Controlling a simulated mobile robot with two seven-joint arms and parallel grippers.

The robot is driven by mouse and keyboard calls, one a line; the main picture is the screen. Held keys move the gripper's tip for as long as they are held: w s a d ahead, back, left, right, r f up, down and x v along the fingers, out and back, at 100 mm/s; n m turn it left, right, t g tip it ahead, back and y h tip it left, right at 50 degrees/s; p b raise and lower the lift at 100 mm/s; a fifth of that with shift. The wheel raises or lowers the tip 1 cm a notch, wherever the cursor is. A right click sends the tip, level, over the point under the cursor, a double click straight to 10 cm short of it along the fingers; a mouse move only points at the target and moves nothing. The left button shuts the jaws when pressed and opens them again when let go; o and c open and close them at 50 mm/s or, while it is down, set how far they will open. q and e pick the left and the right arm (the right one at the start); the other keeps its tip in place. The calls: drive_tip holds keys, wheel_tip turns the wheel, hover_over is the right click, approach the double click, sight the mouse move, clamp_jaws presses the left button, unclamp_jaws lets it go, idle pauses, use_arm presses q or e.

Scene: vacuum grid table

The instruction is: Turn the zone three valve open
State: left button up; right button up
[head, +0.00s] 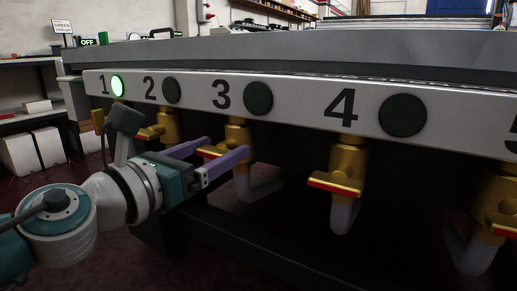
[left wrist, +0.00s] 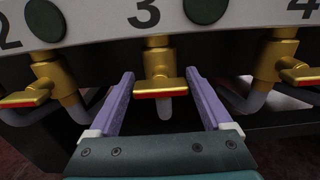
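The zone three valve (head: 238,136) is a brass body with a red-edged handle, below the number 3 on the table's front panel. In the left wrist view its handle (left wrist: 159,88) lies crosswise, with a grey pipe below. The dark round indicator (head: 258,98) beside the 3 is unlit. My left gripper (head: 222,152) is open, its two purple fingers pointing at this valve. In the left wrist view the fingers (left wrist: 160,86) stand on either side of the handle, with gaps visible; contact is not seen. My right gripper is not in view.
Valve two (head: 168,126) stands left of my fingers and valve four (head: 344,170) to the right, both with crosswise handles. The indicator of zone one (head: 118,86) glows green. The panel (head: 300,105) overhangs the valves. A dark lower beam (head: 235,230) runs beneath.

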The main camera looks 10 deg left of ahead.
use_arm(q)
drive_tip(key=c, duration=0.9)
drive_tip(key=shift+n, duration=0.5)
drive_tip(key=n, duration=0.7)
drive_tip(key=shift+a, duration=0.15)
drive_tip(key=n+p, duration=0.1)
drive_tip(key=n, duration=0.4)
drive_tip(key=shift+f, duration=0.1)
drive_tip(key=n+p, duration=0.1)
drive_tip(key=n, duration=0.3)
drive_tip(key=shift+f+n+p, duration=0.1)
drive_tip(key=shift+n+p, duration=0.25)
drive_tip(key=shift+n, duration=0.05)
